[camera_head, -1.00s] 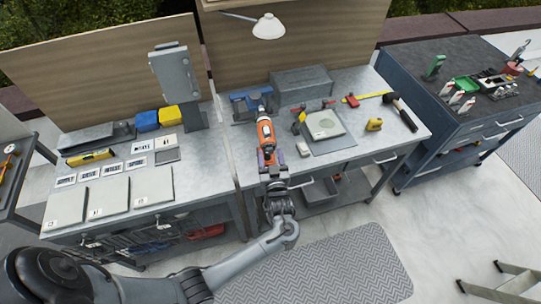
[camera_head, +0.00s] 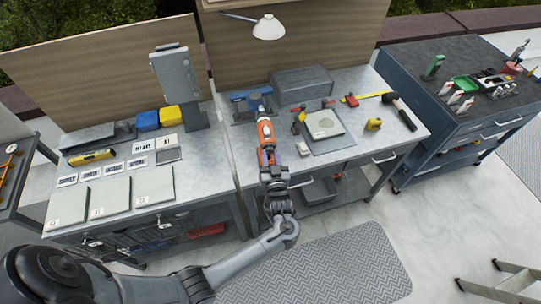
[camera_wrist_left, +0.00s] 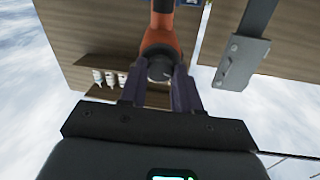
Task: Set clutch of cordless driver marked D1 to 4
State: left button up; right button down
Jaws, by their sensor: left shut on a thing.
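The orange and grey cordless driver (camera_head: 265,135) lies along the near left part of the middle bench, its far end at a blue vise (camera_head: 246,101). My left gripper (camera_head: 269,161) is at the driver's near end. In the left wrist view, the driver's orange body (camera_wrist_left: 160,40) points at the gripper, and its dark grey round front collar (camera_wrist_left: 159,68) sits between the two purple fingers (camera_wrist_left: 159,82). The gripper is shut on this front part. The D1 mark and the clutch numbers are not legible. My right gripper is not in view.
A grey toolbox (camera_head: 302,85), a desk lamp (camera_head: 268,27), a mat with a pale plate (camera_head: 324,124), a yellow tape measure (camera_head: 373,124) and a mallet (camera_head: 403,112) are on the middle bench. The left bench (camera_head: 209,150) holds cards, panels and bins.

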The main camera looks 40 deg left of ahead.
pick_arm(q)
jog(key=m+p, duration=0.1)
jog(key=m, duration=0.1)
jog(key=shift+r+m+p, duration=0.15)
jog(key=shift+m+p, duration=0.15)
jog(key=shift+p, duration=0.05)
jog(key=m+p, duration=0.2)
jog(key=m, duration=0.2)
jog(key=shift+p, duration=0.3)
jog(key=m+p, duration=0.1)
jog(key=m, duration=0.3)
jog(key=shift+p, duration=0.35)
jog(key=m+p, duration=0.1)
jog(key=m, duration=0.2)
jog(key=shift+m, duration=0.3)
jog(key=m+p, duration=0.1)
jog(key=m, duration=0.3)
jog(key=shift+m+p, duration=0.3)
jog(key=shift+p, duration=0.05)
jog(key=m, duration=0.3)
jog(key=shift+p, duration=0.3)
jog(key=shift+f, duration=0.2)
jog(key=shift+m, duration=0.3)
